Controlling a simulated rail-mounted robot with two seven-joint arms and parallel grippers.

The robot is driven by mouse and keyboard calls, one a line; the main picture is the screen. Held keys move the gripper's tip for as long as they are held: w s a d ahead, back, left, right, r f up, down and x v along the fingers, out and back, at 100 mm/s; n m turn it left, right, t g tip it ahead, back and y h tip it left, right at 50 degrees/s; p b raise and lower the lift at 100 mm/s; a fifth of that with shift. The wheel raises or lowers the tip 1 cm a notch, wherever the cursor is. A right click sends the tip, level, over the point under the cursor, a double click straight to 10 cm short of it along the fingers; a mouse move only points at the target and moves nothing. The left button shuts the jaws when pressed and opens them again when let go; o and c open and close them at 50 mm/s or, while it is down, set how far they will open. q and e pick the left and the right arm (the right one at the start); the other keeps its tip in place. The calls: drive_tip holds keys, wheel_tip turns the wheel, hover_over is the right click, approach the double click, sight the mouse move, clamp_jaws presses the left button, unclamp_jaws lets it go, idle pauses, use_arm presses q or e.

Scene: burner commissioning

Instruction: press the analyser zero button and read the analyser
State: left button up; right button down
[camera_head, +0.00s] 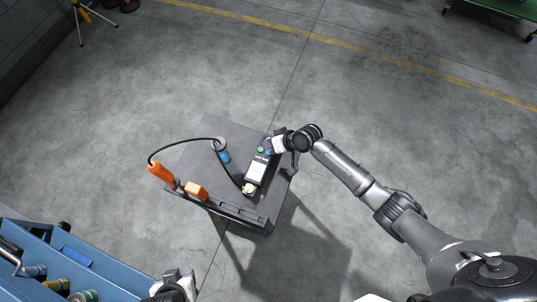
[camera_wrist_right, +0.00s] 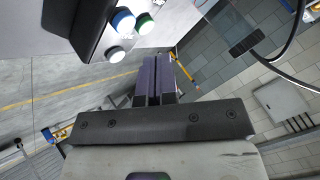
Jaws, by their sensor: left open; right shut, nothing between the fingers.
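The analyser (camera_head: 257,171) is a dark handheld box with a pale screen, lying on a small grey cart top (camera_head: 200,157). Its screen text is too small to read. At its far end sit a green button (camera_head: 261,150) and others partly hidden by my right gripper (camera_head: 270,147). The shut, empty right fingers (camera_wrist_right: 157,60) point toward these buttons; I cannot tell contact. My left gripper (camera_head: 180,274) is open at the bottom edge, away from the cart.
A black hose (camera_head: 180,141) runs from an orange-handled probe (camera_head: 161,173) toward the analyser. A blue tool trolley (camera_head: 95,262) stands lower left.

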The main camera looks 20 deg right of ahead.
sight(268, 153)
drive_tip(key=shift+f+b, duration=0.35)
drive_tip(key=shift+f, duration=0.6)
idle(0.9)
drive_tip(key=shift+f, duration=0.2)
idle(0.4)
drive_tip(key=shift+f, duration=0.15)
drive_tip(key=shift+f+b, duration=0.2)
drive_tip(key=shift+b, duration=0.1)
idle(0.3)
